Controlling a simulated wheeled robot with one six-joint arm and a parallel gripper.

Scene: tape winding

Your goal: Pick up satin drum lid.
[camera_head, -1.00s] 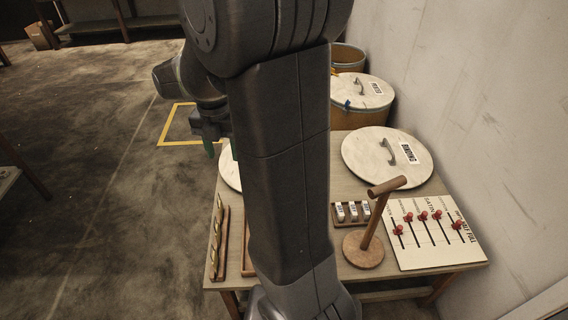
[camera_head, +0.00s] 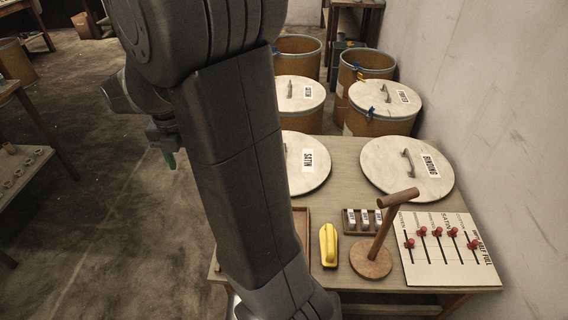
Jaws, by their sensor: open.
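The satin drum lid (camera_head: 310,177) is a round, pale disc with a label reading SATIN. It lies flat on the wooden table (camera_head: 343,162), and my arm hides its left part. No handle shows on its visible part. My gripper (camera_head: 168,158) hangs at the left of the picture, beyond the table's left side and apart from the lid.
A second lid (camera_head: 395,178) with a handle lies right of the satin lid. A wooden stand (camera_head: 371,262), a yellow tool (camera_head: 328,245) and a slider board (camera_head: 446,252) sit in front. Lidded drums (camera_head: 385,108) stand behind the table. A wall borders the right.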

